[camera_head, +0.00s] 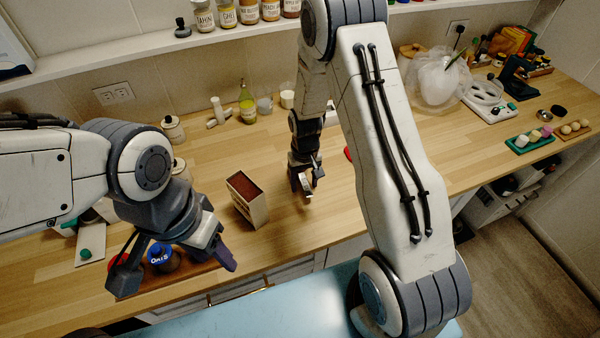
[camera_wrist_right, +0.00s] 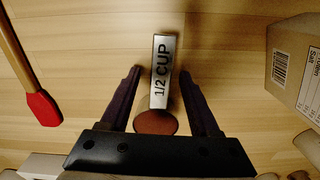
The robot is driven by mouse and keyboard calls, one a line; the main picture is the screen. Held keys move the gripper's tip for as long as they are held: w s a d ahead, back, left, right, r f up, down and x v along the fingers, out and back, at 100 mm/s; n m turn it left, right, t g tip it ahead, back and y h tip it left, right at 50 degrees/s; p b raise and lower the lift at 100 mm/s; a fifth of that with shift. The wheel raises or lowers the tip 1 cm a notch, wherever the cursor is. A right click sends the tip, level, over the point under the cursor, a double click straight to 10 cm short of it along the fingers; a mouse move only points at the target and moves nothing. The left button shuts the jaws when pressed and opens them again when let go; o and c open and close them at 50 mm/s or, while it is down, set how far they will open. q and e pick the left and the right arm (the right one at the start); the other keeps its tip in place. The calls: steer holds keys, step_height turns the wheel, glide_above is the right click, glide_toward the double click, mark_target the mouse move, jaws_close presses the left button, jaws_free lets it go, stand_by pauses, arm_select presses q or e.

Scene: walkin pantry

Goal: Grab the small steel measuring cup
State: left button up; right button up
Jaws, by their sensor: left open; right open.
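The small steel measuring cup (camera_wrist_right: 160,82) shows in the right wrist view, with a flat handle marked "1/2 CUP" and a round reddish-brown face (camera_wrist_right: 155,123) at its near end. My right gripper (camera_wrist_right: 156,82) is open, with one finger on each side of the cup and a gap on both sides. In the head view my right gripper (camera_head: 306,184) is low over the counter, and a small shiny part of the cup (camera_head: 307,188) shows at its fingers. My left gripper (camera_head: 173,272) is open and far from the cup, over the front left of the counter.
A salt box (camera_head: 256,207) stands left of my right gripper. A red-headed spatula (camera_wrist_right: 42,107) lies on the other side. A blue-lidded oats jar (camera_head: 160,256) is near my left gripper. The wooden counter (camera_head: 330,215) is clear in front of my right gripper.

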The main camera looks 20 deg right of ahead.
jaws_close()
stand_by(1.3)
